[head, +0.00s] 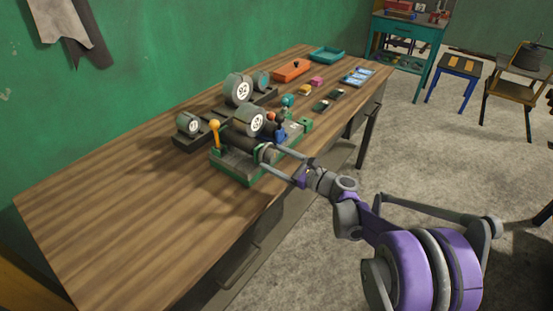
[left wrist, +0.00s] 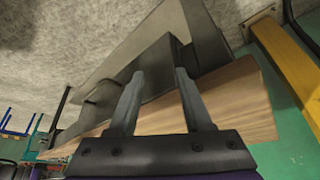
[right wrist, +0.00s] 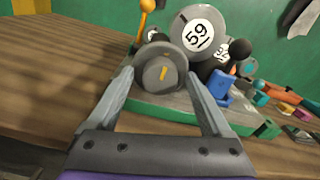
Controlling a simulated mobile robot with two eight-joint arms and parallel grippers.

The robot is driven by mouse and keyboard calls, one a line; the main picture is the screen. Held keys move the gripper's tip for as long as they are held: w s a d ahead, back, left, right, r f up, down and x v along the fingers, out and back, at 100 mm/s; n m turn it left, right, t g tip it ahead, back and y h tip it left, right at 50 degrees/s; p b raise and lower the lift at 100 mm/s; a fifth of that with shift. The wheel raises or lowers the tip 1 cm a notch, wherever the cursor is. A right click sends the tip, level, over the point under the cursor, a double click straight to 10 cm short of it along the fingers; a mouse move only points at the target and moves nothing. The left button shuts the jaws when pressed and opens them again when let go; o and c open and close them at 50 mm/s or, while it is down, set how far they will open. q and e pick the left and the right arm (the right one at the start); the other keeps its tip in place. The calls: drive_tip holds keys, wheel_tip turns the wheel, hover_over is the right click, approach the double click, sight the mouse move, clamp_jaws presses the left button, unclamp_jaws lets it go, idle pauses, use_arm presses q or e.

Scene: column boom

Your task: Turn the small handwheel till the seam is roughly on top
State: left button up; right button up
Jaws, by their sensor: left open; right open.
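The small handwheel (right wrist: 150,58) is a dark grey round knob at the front of a green-edged machine (right wrist: 160,110). A short yellow mark shows on its face, near upright and leaning slightly; I cannot tell whether this is the seam. In the head view the handwheel (head: 266,152) is at the machine's near end. My right gripper (right wrist: 160,75) is open, with one finger on each side of the handwheel; contact is unclear. It also shows in the head view (head: 264,160). My left gripper (left wrist: 158,72) is open and empty, away from the machine; the head view does not show it.
A wheel marked 59 (right wrist: 197,35) and an orange-knobbed lever (right wrist: 147,8) stand close behind the handwheel. A blue part (right wrist: 220,84) is at its right. An orange tray (head: 291,70) and a teal tray (head: 327,55) lie farther back. The near-left tabletop (head: 110,210) is clear.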

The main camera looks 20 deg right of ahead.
clamp_jaws()
idle(0.4)
drive_tip(key=n, duration=0.5)
drive_tip(key=shift+n, duration=0.3)
drive_tip(key=n, duration=1)
drive_tip(key=shift+n+p, duration=0.35)
drive_tip(key=shift+n, duration=2.25)
